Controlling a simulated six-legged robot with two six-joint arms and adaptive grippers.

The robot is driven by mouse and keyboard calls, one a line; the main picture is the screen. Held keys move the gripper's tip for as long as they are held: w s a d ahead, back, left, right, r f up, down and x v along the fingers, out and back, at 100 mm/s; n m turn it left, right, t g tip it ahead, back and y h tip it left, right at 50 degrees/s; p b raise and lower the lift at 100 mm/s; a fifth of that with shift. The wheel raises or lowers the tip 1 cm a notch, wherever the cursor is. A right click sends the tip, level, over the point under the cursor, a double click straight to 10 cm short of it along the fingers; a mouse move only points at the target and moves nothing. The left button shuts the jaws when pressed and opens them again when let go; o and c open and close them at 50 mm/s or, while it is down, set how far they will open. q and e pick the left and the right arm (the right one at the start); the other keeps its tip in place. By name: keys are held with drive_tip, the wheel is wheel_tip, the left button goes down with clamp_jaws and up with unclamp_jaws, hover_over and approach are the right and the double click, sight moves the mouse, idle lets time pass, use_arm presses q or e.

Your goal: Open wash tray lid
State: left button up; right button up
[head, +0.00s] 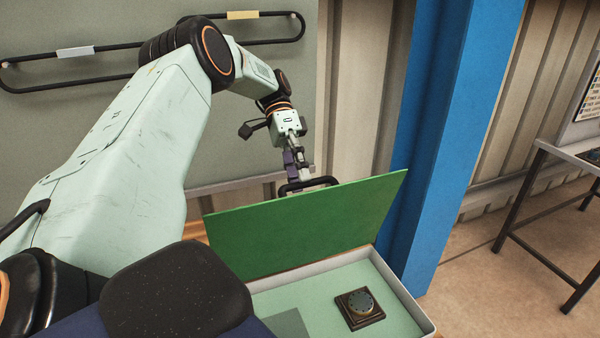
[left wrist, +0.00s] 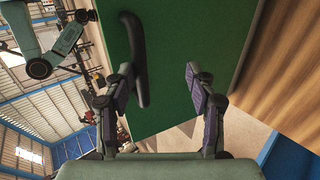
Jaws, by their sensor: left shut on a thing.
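The wash tray lid (head: 310,228) is a green panel standing tilted up along the back of the tray, raised well off it. Its black bar handle (head: 322,181) is at the upper edge; the handle also shows in the left wrist view (left wrist: 138,50). My left gripper (head: 297,172) is at the handle and shut on it, with the bar close against the left finger in the wrist view. The wash tray (head: 418,312) has a pale rim and light green floor. My right gripper is not in view.
A dark round part on a square base (head: 358,305) sits in the tray. A blue column (head: 445,130) stands close behind the lid, to the right. A table with dark legs (head: 540,175) is at the far right, with open floor before it.

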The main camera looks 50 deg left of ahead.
use_arm(q)
drive_tip(key=shift+s+d+f, duration=0.1)
drive_tip(key=shift+s, duration=0.05)
idle(0.5)
wheel_tip(320, 180, up, 10)
drive_tip(key=shift+w, duration=0.2)
idle(0.5)
drive_tip(key=shift+s, duration=0.1)
drive_tip(key=shift+d+r, duration=0.15)
drive_tip(key=shift+r, duration=0.1)
